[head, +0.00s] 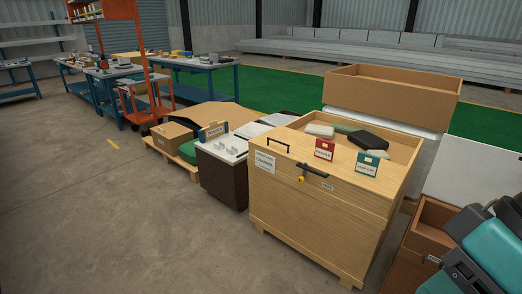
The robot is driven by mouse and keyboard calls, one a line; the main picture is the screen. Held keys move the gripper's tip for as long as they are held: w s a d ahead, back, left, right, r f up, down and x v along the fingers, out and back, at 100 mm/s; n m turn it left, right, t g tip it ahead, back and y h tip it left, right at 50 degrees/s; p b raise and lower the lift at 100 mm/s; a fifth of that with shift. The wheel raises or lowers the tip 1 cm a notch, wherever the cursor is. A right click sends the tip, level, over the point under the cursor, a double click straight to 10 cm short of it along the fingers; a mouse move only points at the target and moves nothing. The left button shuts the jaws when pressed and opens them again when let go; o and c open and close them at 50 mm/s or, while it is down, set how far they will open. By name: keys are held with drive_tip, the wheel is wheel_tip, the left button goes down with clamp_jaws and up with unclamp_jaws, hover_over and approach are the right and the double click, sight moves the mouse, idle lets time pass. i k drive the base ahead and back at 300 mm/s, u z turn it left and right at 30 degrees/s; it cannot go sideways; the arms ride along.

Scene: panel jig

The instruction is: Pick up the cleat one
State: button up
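No label I can read names a cleat. Small pale grey pieces (232,150) sit on the white top of a dark cabinet (222,178), left of the wooden crate; they may be cleats, but are too small to tell. My gripper is not in view; only teal and dark parts of my arm show at the lower right.
The large wooden crate (310,219) holds a black block (368,140), a pale block (320,130) and red and teal tags. A brown box (392,96) stands behind it. A pallet with a carton (172,138) is at left. Open concrete floor lies at front left.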

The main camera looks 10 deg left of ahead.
sight(221, 145)
drive_tip(key=u, duration=0.2)
drive_tip(key=i, duration=0.3)
drive_tip(key=u, duration=1.1)
drive_tip(key=i, duration=1.45)
drive_tip(key=u, duration=0.85)
drive_tip(key=i, duration=2.05)
drive_tip(key=z, duration=0.45)
drive_tip(key=i, duration=1.2)
drive_tip(key=z, duration=1.5)
drive_tip(key=i, duration=0.9)
drive_tip(key=z, duration=0.7)
